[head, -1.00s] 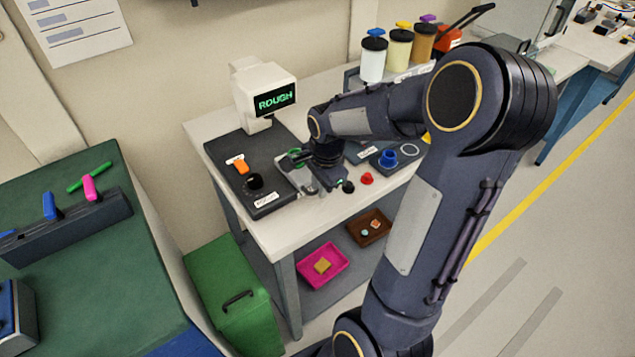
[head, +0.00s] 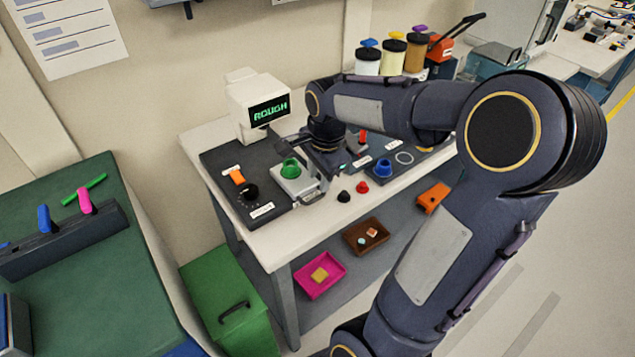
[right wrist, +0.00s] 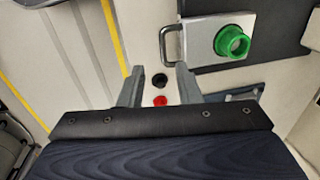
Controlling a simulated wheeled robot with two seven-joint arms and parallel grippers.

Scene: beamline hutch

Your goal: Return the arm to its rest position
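My right arm (head: 440,215) reaches in from the lower right, bends at the elbow and extends left over the white table. Its gripper (head: 318,165) hangs just right of the grey plate with the green cup-like fitting (head: 290,169), which stands clear of it. The green fitting also shows there (right wrist: 232,42), beside a metal handle, apart from the fingers. My left gripper is out of view.
A black knob (head: 344,196) and a red knob (head: 362,187) lie at the table's front. Lidded jars (head: 367,62) stand at the back. A green box (head: 235,310) is on the left floor.

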